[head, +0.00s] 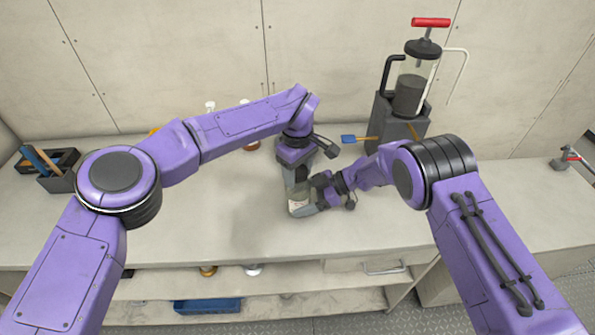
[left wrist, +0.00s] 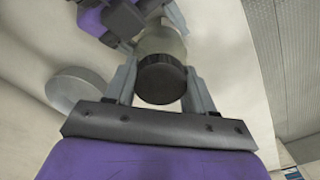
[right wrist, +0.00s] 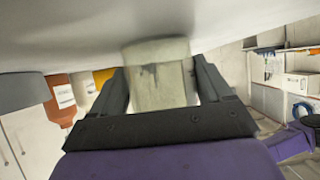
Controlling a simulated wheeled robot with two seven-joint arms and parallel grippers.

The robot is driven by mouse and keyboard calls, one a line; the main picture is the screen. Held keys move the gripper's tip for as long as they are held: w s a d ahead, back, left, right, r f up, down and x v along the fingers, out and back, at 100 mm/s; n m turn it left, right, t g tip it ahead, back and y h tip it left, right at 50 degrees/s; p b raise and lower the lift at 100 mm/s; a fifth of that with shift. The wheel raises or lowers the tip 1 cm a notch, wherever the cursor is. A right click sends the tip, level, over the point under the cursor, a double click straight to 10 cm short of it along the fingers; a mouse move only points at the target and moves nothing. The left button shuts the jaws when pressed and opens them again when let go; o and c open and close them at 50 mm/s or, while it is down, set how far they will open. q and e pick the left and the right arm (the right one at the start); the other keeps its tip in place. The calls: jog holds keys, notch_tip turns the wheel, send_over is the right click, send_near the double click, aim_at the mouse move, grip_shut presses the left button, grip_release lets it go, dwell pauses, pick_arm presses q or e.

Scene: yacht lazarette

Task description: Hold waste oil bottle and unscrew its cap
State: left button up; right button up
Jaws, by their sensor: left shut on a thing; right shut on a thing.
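The waste oil bottle (head: 298,206) is a small cloudy jar with a label, on the bench in the middle of the head view. It also shows in the right wrist view (right wrist: 158,78), between the fingers of my right gripper (head: 308,202), which is shut on its body from the right side. Its dark ridged cap (left wrist: 161,80) fills the left wrist view's middle, on the bottle's mouth. My left gripper (left wrist: 160,72) reaches down from above and is shut on the cap, one finger at each side. In the head view, the cap is hidden by my left gripper.
A fluid extractor with red handle (head: 412,90) stands at the back right. A dark tool caddy (head: 55,170) is at far left. A brown bottle (right wrist: 62,98) stands behind. The bench front is clear; a blue bin (head: 208,306) sits below.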

aim_at(297, 170)
pick_arm(q)
jog(key=n, duration=0.3)
jog(key=shift+n, duration=0.4)
jog(key=shift+r, duration=0.15)
jog(key=shift+r, duration=3)
pick_arm(e)
jog(key=o, duration=1.4)
jog(key=shift+o, duration=0.2)
jog(key=v, duration=1.1)
jog(key=shift+d+r, duration=0.1)
jog(key=shift+d, duration=0.15)
jog(key=shift+d+r, duration=0.15)
jog(key=shift+d, duration=0.05)
